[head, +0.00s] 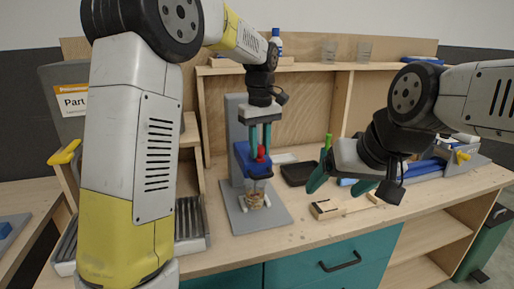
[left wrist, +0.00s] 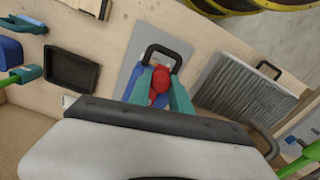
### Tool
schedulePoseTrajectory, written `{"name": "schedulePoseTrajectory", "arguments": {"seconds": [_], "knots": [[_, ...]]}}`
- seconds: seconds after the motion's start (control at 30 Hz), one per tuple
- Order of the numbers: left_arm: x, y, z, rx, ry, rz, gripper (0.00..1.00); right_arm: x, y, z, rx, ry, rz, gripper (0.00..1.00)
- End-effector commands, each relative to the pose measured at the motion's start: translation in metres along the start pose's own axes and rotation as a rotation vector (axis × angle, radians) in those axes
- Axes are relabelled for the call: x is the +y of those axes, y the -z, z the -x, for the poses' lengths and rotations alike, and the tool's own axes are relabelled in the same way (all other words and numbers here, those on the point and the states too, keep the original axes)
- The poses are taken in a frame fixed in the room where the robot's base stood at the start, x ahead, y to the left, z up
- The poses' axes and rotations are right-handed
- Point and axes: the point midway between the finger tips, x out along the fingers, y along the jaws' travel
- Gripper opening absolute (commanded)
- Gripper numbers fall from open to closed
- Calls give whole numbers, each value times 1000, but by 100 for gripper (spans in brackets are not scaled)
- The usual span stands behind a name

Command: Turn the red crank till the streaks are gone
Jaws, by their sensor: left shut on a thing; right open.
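The red crank (head: 261,154) sits on top of a blue mixer head (head: 243,160) on a grey stand. My left gripper (head: 261,148) points down and is shut on the crank's red knob, which also shows in the left wrist view (left wrist: 160,86) between the teal fingers (left wrist: 160,95). Under the head, a clear cup (head: 256,196) on the grey base plate (head: 240,217) holds something tan and brown; streaks in it are too small to judge. My right gripper (head: 343,183) is open and empty above the bench, right of the mixer.
A ribbed grey tray (left wrist: 245,88) stands left of the mixer in the head view.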

Motion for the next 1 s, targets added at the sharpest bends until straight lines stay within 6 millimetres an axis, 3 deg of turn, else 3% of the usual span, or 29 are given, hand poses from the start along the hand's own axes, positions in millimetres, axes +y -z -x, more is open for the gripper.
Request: {"name": "schedulePoseTrajectory", "arguments": {"seconds": [0.33,0.87,0.9,1.0], "knots": [[8,-1,0,1,0,141,0,0,0,0,0,0,0,79],[9,-1,0,1,-1,168,0,0,0,0,0,0,0,79],[9,-1,0,1,-1,168,26,0,0,0,0,0,0,79],[9,-1,0,1,-1,167,46,0,0,0,0,0,0,79]]}}
